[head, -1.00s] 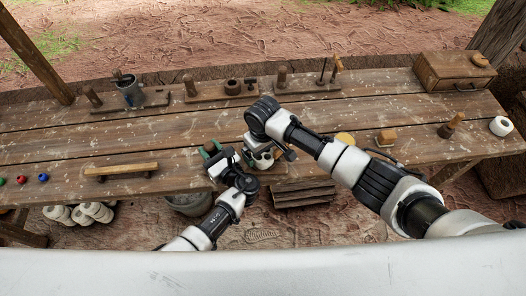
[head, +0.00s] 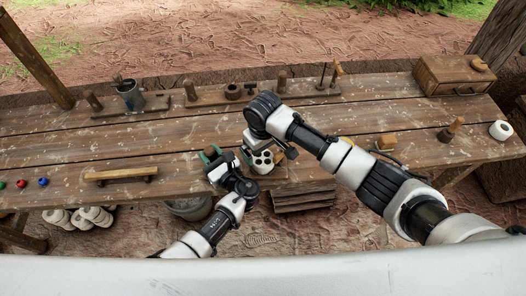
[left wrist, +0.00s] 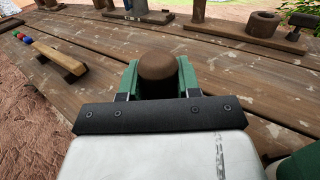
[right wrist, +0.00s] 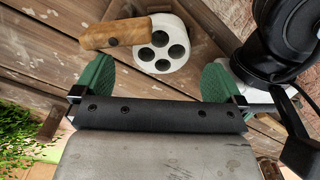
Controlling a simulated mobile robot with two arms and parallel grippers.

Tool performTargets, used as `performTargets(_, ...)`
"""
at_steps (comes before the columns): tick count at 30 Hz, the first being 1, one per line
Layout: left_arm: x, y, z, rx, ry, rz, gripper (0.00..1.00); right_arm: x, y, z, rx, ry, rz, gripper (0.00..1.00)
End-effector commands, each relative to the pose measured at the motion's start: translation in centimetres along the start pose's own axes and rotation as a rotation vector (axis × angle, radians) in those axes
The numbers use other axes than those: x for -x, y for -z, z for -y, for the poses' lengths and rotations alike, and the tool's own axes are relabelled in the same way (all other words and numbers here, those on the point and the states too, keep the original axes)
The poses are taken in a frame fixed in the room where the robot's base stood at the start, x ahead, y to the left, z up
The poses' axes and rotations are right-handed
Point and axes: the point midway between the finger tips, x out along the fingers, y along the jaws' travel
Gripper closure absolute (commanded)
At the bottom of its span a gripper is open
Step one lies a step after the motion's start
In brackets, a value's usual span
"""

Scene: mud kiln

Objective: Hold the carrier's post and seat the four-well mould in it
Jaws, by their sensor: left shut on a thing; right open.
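My left gripper (head: 213,153) is shut on a brown round-topped post. The post's top (left wrist: 157,67) shows between the green fingers in the left wrist view; the carrier below it is hidden. The white four-well mould (head: 263,163) is just right of my left gripper in the head view. I cannot tell whether the mould is seated.
A wooden bar on feet (head: 121,174) and small coloured balls (head: 43,182) are at left. Tool boards with posts line the table's back. A wooden box (head: 453,75), a stamp (head: 450,129) and a white roll (head: 500,130) are at right. The middle planks are clear.

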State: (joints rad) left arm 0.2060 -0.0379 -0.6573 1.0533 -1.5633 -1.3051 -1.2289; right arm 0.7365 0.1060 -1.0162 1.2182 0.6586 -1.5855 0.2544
Motion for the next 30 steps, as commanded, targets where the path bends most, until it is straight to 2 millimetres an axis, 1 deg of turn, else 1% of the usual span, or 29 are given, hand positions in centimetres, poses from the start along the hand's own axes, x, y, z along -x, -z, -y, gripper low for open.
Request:
performTargets(1,0.2,0.6,-0.2,-0.007,0.0,-0.01,0.97,-0.1,0.0,0.0,0.0,0.0,0.0,0.0)
performTargets(2,0.2,0.6,-0.2,-0.007,0.0,-0.01,0.66,-0.1,0.0,0.0,0.0,0.0,0.0,0.0)
performTargets(6,0.1,0.4,-0.2,-0.005,-0.001,-0.007,0.44,-0.1,0.0,0.0,0.0,0.0,0.0,0.0)
performTargets(7,0.1,0.4,-0.1,-0.005,0.0,-0.007,0.4,-0.1,0.0,0.0,0.0,0.0,0.0,0.0)
performTargets(8,0.1,0.3,-0.1,-0.004,0.0,-0.006,0.38,-0.1,0.0,0.0,0.0,0.0,0.0,0.0)
performTargets(16,0.2,0.1,0.0,-0.001,0.0,-0.003,0.38,0.0,0.0,0.0,0.0,0.0,0.0,0.0)
performTargets(19,0.9,0.1,0.0,-0.001,0.001,-0.003,0.38,0.0,0.0,0.0,0.0,0.0,0.0,0.0)
performTargets(23,3.0,0.2,0.0,0.0,0.002,-0.006,0.38,0.0,0.0,0.0,0.0,0.0,0.0,0.0)
performTargets(30,8.2,0.2,-0.1,-0.003,0.0,-0.006,0.38,0.0,0.0,0.0,0.0,0.0,0.0,0.0)
